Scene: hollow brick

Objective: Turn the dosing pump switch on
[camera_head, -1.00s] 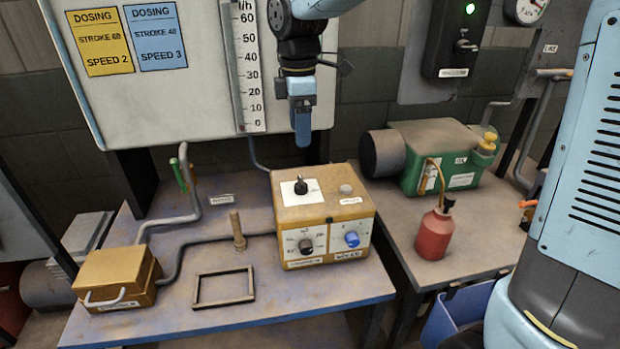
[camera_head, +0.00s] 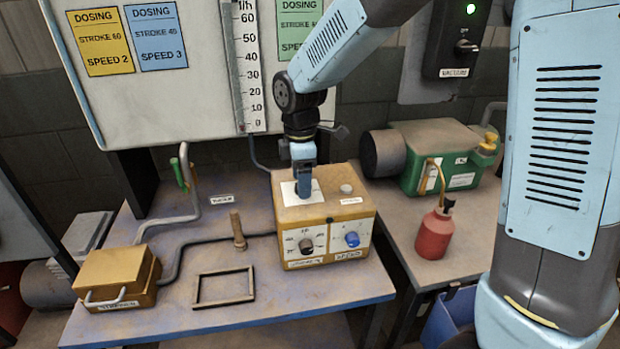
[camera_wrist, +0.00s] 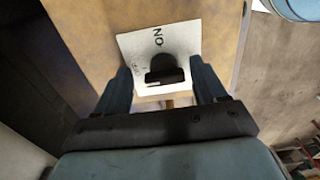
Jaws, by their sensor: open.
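The dosing pump (camera_head: 325,218) is a yellow box on the bench. Its top carries a white plate (camera_head: 287,197) with a black switch. In the head view my gripper (camera_head: 304,190) hides the switch. In the wrist view the black switch knob (camera_wrist: 164,70) sits on the white plate (camera_wrist: 183,40), near the letters "ON". My gripper (camera_wrist: 165,84) is open, with one blue finger on each side of the knob. I cannot tell whether the fingers touch it. The pump's front has a black dial (camera_head: 306,246) and a blue knob (camera_head: 352,239).
A round button (camera_head: 346,189) is on the pump top, right of my gripper. A wooden peg (camera_head: 238,230), a dark square frame (camera_head: 224,288) and a yellow strainer box (camera_head: 117,275) stand left. A green pump (camera_head: 440,155) and red bottle (camera_head: 434,235) are on the right bench.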

